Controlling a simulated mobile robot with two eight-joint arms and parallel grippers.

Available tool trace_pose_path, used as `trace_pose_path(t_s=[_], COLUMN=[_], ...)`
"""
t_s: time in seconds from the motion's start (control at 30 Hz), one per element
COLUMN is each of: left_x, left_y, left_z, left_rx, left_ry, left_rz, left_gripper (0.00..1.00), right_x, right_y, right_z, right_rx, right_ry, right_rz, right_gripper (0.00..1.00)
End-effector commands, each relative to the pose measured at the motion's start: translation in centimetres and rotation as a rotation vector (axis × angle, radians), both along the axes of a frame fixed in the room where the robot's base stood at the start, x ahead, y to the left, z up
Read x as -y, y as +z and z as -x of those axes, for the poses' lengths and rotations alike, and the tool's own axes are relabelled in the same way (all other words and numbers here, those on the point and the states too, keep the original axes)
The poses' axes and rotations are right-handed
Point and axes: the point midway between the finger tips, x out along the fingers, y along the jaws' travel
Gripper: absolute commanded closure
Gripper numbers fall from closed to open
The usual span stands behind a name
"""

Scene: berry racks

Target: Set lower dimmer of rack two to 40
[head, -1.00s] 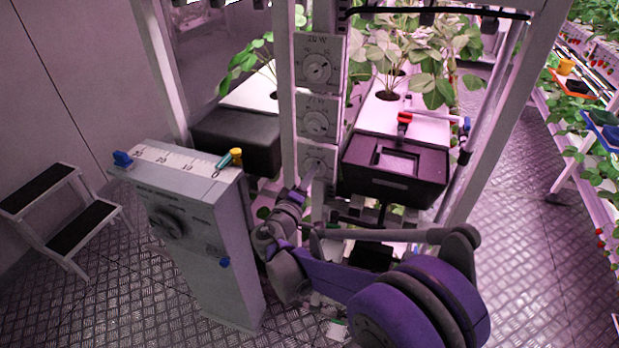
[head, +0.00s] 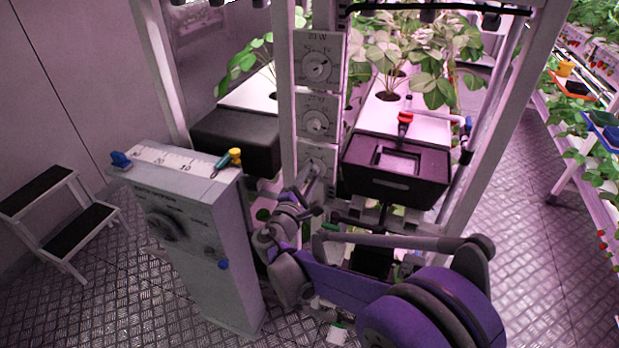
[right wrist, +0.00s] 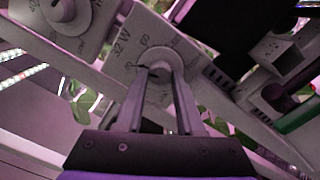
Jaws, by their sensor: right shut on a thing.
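Three dimmer panels are stacked on the white rack post in the head view. The lower dimmer (head: 318,154) is the bottom one, and my right gripper (head: 313,172) is in front of it, hiding its knob and much of its scale. In the right wrist view, the lower dimmer's panel (right wrist: 133,36) stands tilted, with its round knob (right wrist: 157,60) between the two fingers of my right gripper (right wrist: 160,72). The gripper is shut on the knob. The pointer and the exact setting cannot be read. My left gripper is not in view.
The middle dimmer (head: 318,117) and upper dimmer (head: 319,66) are above. A grey cabinet (head: 205,245) stands to the left, with a step stool (head: 62,215) beyond it. A black planter box (head: 395,175) is close on the right. Metal floor is open at far right.

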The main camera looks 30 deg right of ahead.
Motion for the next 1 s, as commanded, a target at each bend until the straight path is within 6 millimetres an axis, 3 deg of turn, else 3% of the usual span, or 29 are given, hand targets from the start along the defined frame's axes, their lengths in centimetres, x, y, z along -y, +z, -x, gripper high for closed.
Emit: trace_pose_path(t_s=[0.77, 0.8, 0.93, 1.0], left_x=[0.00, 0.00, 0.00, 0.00], left_y=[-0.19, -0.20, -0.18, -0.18], left_z=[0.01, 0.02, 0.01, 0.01], left_rx=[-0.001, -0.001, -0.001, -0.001], left_ry=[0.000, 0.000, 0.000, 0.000], left_rz=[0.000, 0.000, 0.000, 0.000], left_gripper=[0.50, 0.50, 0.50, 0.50], right_x=[-0.04, -0.04, -0.03, -0.01], right_y=[-0.08, -0.08, -0.05, -0.05], right_z=[0.02, 0.01, 0.01, 0.01], right_rx=[-0.079, -0.079, -0.078, -0.078], right_ry=[0.002, 0.002, 0.001, 0.001], right_rz=[0.064, 0.064, 0.065, 0.065], right_gripper=[1.00, 0.58, 0.35, 0.33])
